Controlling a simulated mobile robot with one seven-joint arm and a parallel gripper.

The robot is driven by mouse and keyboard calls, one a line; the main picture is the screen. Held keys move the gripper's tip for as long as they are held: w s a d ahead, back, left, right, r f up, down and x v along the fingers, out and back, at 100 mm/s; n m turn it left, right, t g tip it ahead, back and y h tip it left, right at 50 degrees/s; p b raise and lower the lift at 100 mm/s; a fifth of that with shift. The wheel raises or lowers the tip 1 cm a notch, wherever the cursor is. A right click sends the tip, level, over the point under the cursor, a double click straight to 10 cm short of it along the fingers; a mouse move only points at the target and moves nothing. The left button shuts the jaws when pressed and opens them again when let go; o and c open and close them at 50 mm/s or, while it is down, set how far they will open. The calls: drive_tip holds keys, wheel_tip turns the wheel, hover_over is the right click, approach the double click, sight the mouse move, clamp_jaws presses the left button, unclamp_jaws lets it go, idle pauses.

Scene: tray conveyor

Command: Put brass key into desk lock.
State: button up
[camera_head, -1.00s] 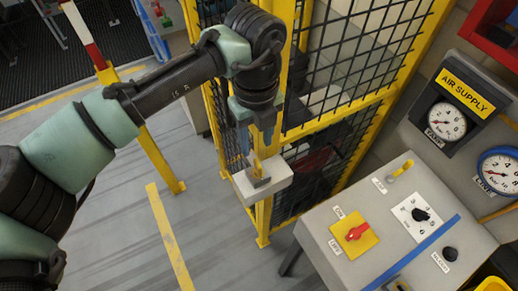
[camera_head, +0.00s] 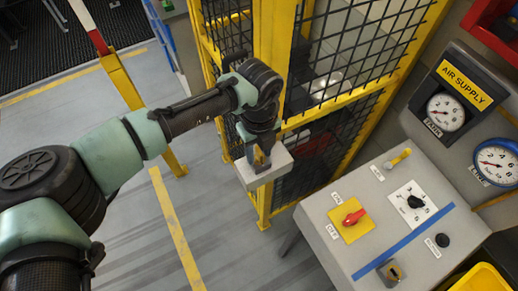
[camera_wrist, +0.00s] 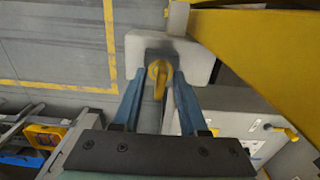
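The brass key (camera_wrist: 158,77) stands in a grey lock on a white box at the fence post; it also shows in the head view (camera_head: 261,158). My gripper (camera_wrist: 159,80) is open. Its two blue fingers are on either side of the key, with gaps visible between finger and key. My gripper (camera_head: 258,140) is just above the box in the head view. The desk lock (camera_head: 390,273), a small grey square with a dark middle, is at the front edge of the sloped desk panel. Its keyhole detail is too small to tell.
The white box (camera_head: 246,177) sits against the yellow fence post (camera_head: 273,60). The grey desk (camera_head: 330,250) carries a red switch (camera_head: 353,217), a black knob (camera_head: 415,201), a black button (camera_head: 442,240) and a brass-coloured lever (camera_head: 399,158). A yellow bin (camera_head: 482,280) is at lower right.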

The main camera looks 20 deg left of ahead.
sight(259, 150)
clamp_jaws()
drive_tip(key=shift+r, duration=0.15)
drive_tip(key=shift+r+p, duration=1.6)
drive_tip(key=shift+r, duration=0.1)
wheel_tip(259, 150, up, 4)
drive_tip(key=p, duration=0.3)
drive_tip(key=shift+f, duration=0.1)
idle(0.3)
